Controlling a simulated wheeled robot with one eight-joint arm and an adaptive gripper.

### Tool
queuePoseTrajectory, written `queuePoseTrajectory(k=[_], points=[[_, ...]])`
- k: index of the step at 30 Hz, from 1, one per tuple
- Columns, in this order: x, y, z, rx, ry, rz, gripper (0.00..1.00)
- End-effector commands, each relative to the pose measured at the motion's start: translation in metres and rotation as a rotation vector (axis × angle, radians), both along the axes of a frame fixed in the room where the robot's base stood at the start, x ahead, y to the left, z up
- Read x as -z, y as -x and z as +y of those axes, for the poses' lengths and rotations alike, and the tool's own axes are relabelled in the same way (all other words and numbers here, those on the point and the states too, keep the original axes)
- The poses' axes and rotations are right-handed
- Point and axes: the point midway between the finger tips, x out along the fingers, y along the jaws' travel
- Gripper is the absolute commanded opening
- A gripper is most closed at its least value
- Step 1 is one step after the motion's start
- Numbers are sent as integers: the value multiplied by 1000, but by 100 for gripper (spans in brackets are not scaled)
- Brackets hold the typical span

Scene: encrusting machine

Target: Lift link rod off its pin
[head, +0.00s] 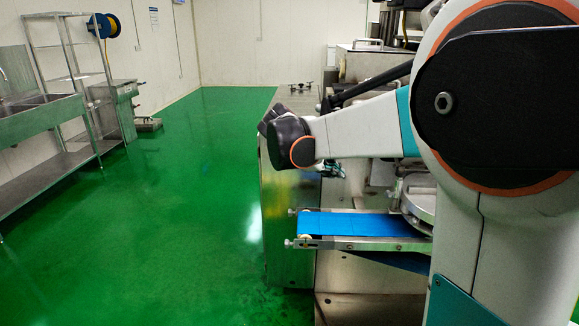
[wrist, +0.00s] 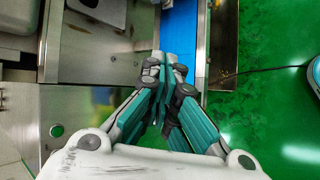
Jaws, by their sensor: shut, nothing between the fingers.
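My gripper (wrist: 165,62) shows in the wrist view with its teal and grey fingers together and nothing between them. Its tips point toward the top of the picture, beside the blue conveyor belt (wrist: 180,28). In the head view, my gripper (head: 330,169) shows only in part, below my arm, in front of the steel machine and above the belt. I cannot make out the link rod or its pin in either view. My arm covers much of the machine in the head view.
The blue belt (head: 350,224) juts out from the machine, next to a round steel table (head: 419,206). A steel cabinet (head: 287,215) stands behind the belt. A sink bench (head: 45,110) and a rack stand at left. The green floor between is clear.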

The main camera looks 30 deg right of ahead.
Motion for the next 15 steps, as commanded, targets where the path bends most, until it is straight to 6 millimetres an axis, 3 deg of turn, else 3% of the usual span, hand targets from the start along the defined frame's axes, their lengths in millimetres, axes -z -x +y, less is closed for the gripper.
queuePoseTrajectory(k=[3, 15], points=[[3, -21, -23, -5, 74, 78, 0], [25, -72, -95, 7, 301, 365, 0]])
